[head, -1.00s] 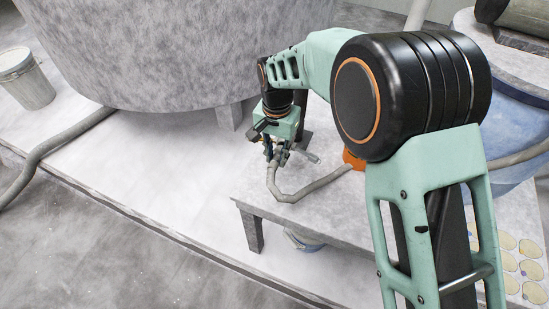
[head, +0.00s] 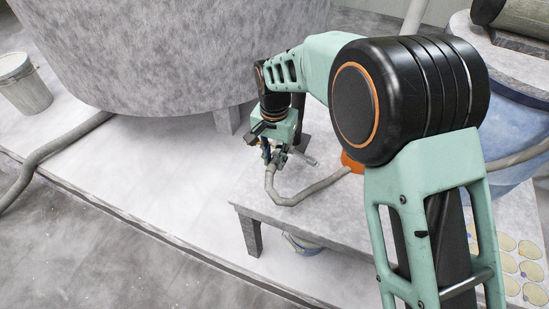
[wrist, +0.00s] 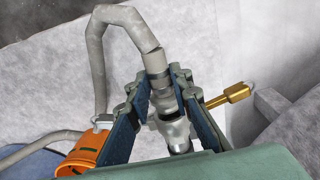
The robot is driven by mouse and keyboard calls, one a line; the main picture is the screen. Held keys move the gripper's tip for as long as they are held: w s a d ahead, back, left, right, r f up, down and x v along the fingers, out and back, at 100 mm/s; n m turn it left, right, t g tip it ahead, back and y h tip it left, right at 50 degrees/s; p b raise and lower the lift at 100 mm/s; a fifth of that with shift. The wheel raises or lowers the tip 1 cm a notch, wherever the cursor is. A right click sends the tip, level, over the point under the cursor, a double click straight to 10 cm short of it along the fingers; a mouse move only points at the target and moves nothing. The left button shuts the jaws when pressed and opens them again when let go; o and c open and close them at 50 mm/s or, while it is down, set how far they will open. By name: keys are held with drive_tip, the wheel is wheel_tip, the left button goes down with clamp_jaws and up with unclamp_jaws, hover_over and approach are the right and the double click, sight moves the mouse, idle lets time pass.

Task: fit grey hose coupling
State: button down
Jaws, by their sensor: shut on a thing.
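My gripper (head: 275,158) is over the far left part of a low grey bench (head: 310,225). In the wrist view, my gripper (wrist: 163,92) is shut on the grey hose coupling (wrist: 174,128), a metallic fitting between the two blue-padded fingers. The grey hose (wrist: 100,55) leaves the coupling's far end, bends over and runs down to the left. In the head view, the hose (head: 300,198) sags from my gripper to the right, towards an orange part (head: 351,161). A brass fitting (wrist: 233,94) with a stem is right of the fingers. The coupling's near end is partly hidden, so I cannot tell whether it is joined to anything.
A large grey round vat (head: 180,50) stands behind my gripper. The orange part also shows in the wrist view (wrist: 83,155). A pail (head: 22,82) and a thick hose (head: 45,155) are at left. A blue drum (head: 515,125) is at right. The bench front is clear.

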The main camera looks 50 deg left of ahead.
drive_tip(key=shift+w+a, duration=0.1)
idle(0.4)
drive_tip(key=shift+w+a, duration=0.55)
drive_tip(key=shift+w, duration=0.35)
drive_tip(key=c, duration=1.7)
unclamp_jaws()
drive_tip(key=shift+o, duration=0.2)
wheel_tip(320, 180, up, 12)
